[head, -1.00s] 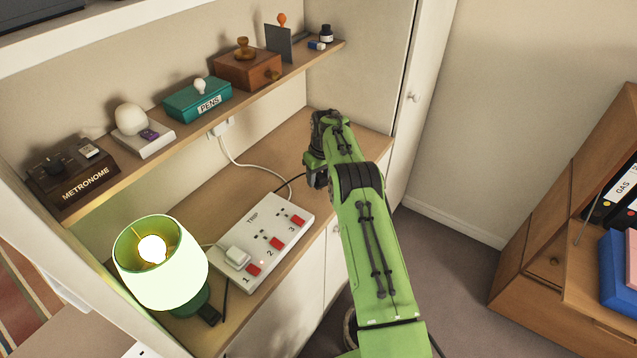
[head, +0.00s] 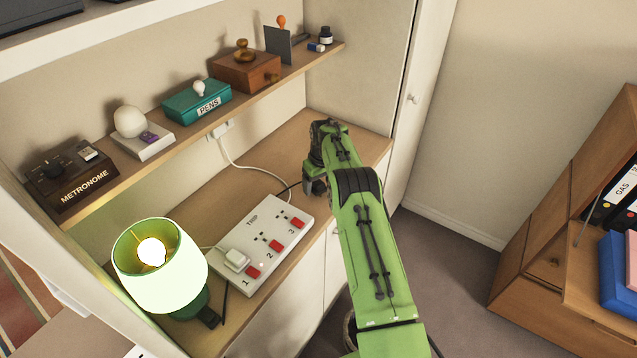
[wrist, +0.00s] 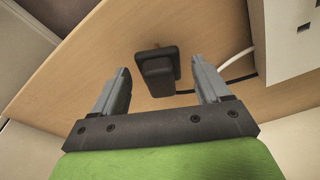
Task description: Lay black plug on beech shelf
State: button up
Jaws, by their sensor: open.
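The black plug (wrist: 156,72) shows in the wrist view on the beech-coloured worktop, a dark block with a pin pointing up and away. A black cable leads off to its right. My gripper (wrist: 159,67) is open, with one finger on each side of the plug; a gap shows at both sides. In the head view my gripper (head: 314,188) is low over the back right of the worktop and the plug cannot be made out there. The beech shelf (head: 200,132) runs along the wall above the worktop, left of my arm.
The shelf holds a metronome (head: 72,178), a pens box (head: 197,101), a wooden box (head: 246,72) and small items. A white power strip (head: 262,243) with a white plug and a lit lamp (head: 160,265) stand on the worktop (head: 190,205). A cupboard side bounds the right.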

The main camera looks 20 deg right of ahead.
notch_tip(320, 180, up, 12)
jog(key=s, duration=0.2)
notch_tip(320, 180, up, 10)
send_over(321, 189)
jog(key=s+a, duration=0.4)
jog(key=s+a+r+m+t, duration=0.1)
jog(key=s+a+r, duration=0.2)
jog(key=s+r, duration=0.3)
jog(key=s+a+r+t, duration=0.15)
jog(key=s+r, duration=0.25)
jog(key=s, duration=0.4)
jog(key=s+a+f, duration=0.2)
jog(key=s, duration=0.9)
jog(key=s+a+f+m+t, duration=0.1)
jog(key=s+f, duration=0.2)
jog(key=s, duration=0.9)
jog(key=shift+a, duration=0.4)
jog(key=shift+w+t, duration=0.1)
jog(key=shift+t, duration=0.15)
